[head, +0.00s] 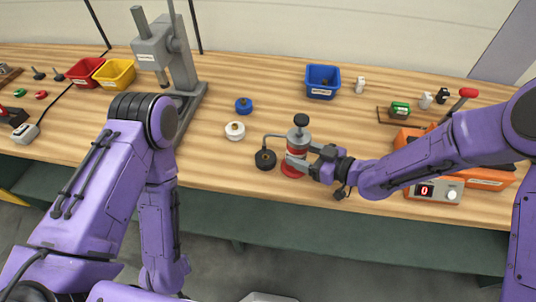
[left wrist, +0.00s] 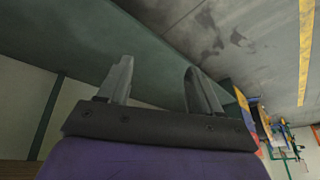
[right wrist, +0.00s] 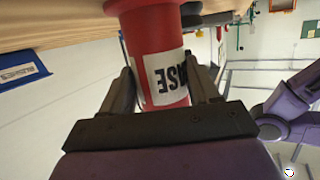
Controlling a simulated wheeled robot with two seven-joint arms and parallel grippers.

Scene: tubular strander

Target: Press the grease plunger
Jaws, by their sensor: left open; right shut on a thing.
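The grease dispenser is a red cylinder (head: 292,168) with a grey upper body and a black plunger knob (head: 301,120) on top. It stands upright near the front edge of the bench, and a grey spout runs from it to the left over a dark round part (head: 265,158). My right gripper (head: 298,157) is shut on the dispenser's body from the right. In the right wrist view the red body with its white label (right wrist: 165,75) lies between the fingers. My left gripper (left wrist: 155,85) is open and empty, below the bench edge; the head view does not show its fingers.
A blue knob-like part (head: 243,105) and a white one (head: 235,130) lie left of the dispenser. A grey press (head: 165,60) stands further left. A blue bin (head: 322,82) is behind. A box with a red display (head: 433,191) sits at right. Bench between is clear.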

